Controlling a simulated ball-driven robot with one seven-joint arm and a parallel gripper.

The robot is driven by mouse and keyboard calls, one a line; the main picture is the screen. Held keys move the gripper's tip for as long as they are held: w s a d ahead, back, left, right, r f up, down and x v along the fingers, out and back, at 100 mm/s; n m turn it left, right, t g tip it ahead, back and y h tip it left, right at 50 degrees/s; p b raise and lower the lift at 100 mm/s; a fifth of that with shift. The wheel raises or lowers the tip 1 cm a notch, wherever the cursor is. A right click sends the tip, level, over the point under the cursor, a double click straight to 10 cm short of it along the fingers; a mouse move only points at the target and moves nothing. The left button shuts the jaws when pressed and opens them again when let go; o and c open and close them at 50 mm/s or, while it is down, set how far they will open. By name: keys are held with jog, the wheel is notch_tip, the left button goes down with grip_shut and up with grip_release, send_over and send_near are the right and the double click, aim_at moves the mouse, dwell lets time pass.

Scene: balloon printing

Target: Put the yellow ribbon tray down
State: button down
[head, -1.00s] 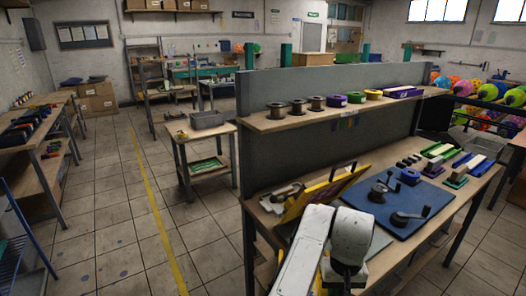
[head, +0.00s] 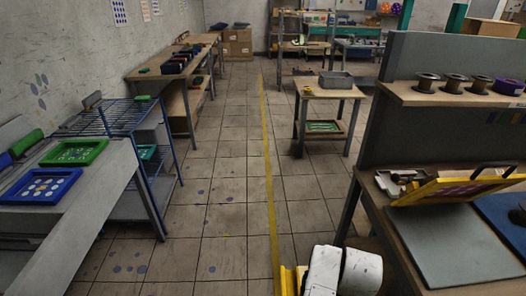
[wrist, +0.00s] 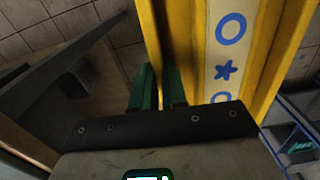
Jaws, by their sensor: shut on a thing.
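The yellow ribbon tray (wrist: 180,30) fills the upper middle and right of the wrist view. A pale ribbon with blue circle and star prints (wrist: 226,60) lies along it. My gripper (wrist: 159,85) has its two green fingers closed on the tray's near side wall. In the head view a small part of the yellow tray (head: 288,282) shows at the bottom edge, beside my white arm. The rest of it is out of the picture there, and my gripper is hidden.
At left stand a grey table with blue (head: 40,187) and green (head: 73,153) trays and a blue wire rack (head: 118,116). At right is a workbench with a yellow-framed screen (head: 462,188). Tiled floor with a yellow line (head: 268,170) lies clear between.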

jog(key=shift+s+d+f, duration=0.1)
jog(key=shift+s+d, duration=0.15)
jog(key=shift+s, duration=0.7)
jog(key=shift+d, duration=0.1)
